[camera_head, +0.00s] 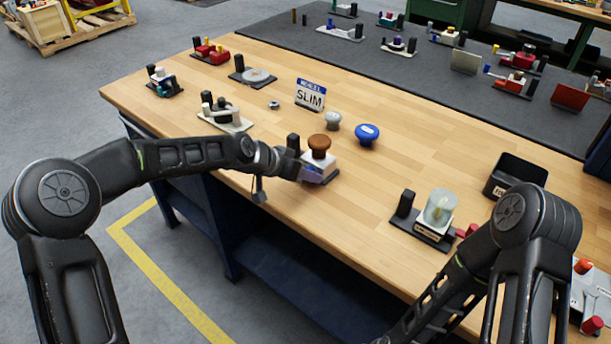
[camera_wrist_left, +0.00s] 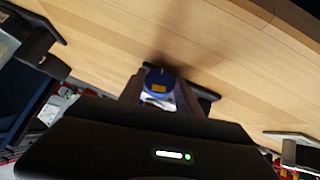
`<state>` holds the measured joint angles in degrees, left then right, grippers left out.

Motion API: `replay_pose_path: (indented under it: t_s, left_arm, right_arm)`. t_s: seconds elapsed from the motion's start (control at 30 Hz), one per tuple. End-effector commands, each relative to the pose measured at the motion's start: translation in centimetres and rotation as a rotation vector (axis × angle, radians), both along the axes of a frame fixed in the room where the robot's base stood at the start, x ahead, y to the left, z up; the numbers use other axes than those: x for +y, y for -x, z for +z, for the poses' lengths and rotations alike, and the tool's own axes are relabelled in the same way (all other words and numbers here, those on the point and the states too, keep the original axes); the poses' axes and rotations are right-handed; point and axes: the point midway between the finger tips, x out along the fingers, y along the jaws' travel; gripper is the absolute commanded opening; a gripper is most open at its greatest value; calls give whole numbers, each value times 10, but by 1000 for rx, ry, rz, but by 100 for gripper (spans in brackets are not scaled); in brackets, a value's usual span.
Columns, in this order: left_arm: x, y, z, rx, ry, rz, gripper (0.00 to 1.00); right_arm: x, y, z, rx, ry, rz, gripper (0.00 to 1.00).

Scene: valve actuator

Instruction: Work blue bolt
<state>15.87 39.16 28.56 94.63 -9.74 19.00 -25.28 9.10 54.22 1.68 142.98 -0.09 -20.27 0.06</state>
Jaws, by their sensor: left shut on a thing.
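My left gripper (camera_head: 303,172) is at the near edge of the wooden table, low beside a small unit with a brown round knob (camera_head: 319,143) and a white body. In the left wrist view, the fingers of my left gripper (camera_wrist_left: 158,92) are closed around a round blue part with an orange mark, the blue bolt (camera_wrist_left: 158,78). In the head view the fingers and the unit's body largely hide the bolt. My right arm comes in at the lower right, but its gripper is not in view.
A blue mushroom knob (camera_head: 367,134), a grey knob (camera_head: 333,121) and a "SLIM" sign (camera_head: 310,95) stand behind the unit. A unit with a clear cup (camera_head: 438,210) and a black bin (camera_head: 515,176) stand to the right.

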Motion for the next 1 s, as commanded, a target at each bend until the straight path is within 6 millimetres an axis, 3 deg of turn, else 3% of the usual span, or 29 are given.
replay_pose_path:
  t_s: [0.1, 0.13, 0.4, 0.77, 1.0]
  left_arm:
    - [1, 0, -1, 0, -2, 0, 0]
    - [1, 0, 0, 0, -2, 0, 40]
    - [1, 0, 0, -1, -2, 1, 62]
    - [4, 2, 4, -3, -2, 3, 62]
    - [23, 17, 26, -4, -3, 5, 62]
  right_arm:
    - [0, 0, 0, 0, 0, 0, 36]
    - [0, 0, 0, 0, 0, 0, 36]
    - [0, 0, 0, 0, 0, 0, 36]
    - [0, 0, -1, 0, 0, 0, 36]
    - [0, 0, -10, -1, 0, 0, 36]
